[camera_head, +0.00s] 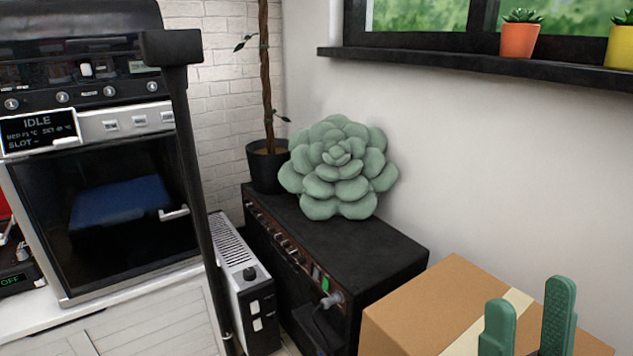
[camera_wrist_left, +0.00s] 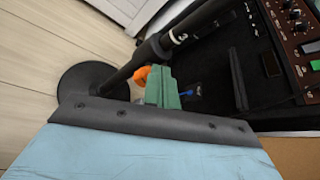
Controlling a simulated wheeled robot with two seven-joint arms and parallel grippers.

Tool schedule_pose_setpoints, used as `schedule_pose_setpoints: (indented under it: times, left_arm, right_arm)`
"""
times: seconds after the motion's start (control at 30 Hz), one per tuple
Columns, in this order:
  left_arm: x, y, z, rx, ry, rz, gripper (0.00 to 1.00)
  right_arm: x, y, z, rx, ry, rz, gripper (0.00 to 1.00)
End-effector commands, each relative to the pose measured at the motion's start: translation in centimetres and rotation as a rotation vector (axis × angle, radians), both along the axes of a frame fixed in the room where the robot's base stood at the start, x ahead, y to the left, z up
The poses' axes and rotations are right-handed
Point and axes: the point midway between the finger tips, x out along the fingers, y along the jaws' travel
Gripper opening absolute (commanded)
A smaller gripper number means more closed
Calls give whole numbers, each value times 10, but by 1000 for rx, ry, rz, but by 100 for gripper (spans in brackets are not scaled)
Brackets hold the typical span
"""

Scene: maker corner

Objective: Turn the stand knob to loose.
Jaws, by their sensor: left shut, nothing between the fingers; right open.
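The stand is a black pole (camera_head: 191,150) with a flat top piece, rising at the left of the head view. In the left wrist view its pole (camera_wrist_left: 130,72) runs from a round dark base up to a collar with a white mark. An orange knob (camera_wrist_left: 139,79) shows beside the pole, partly hidden behind my left gripper (camera_wrist_left: 163,72). The left gripper's green fingers are shut with nothing between them; whether they touch the knob I cannot tell. My right gripper (camera_head: 528,312) is open and empty in front of the cardboard box. The knob is not visible in the head view.
A cardboard box (camera_head: 415,308) stands at lower right. A black amplifier-like cabinet (camera_head: 375,255) carries a green succulent cushion (camera_head: 338,170) and a potted plant (camera_head: 268,168). A grey heater-like unit (camera_head: 238,285) stands behind the pole. An oven (camera_head: 125,210) is at left.

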Motion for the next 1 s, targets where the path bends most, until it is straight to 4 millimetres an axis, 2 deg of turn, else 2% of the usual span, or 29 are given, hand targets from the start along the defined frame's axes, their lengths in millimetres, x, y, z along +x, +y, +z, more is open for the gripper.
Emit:
schedule_pose_setpoints:
  times: [0.47,1.0]
  left_arm:
    - [-8,11,-5,1,2,0,0]
    - [-13,19,-13,0,1,-1,0]
  right_arm:
    - [2,0,0,-2,6,0,51]
    - [-7,-2,-1,14,-50,0,51]
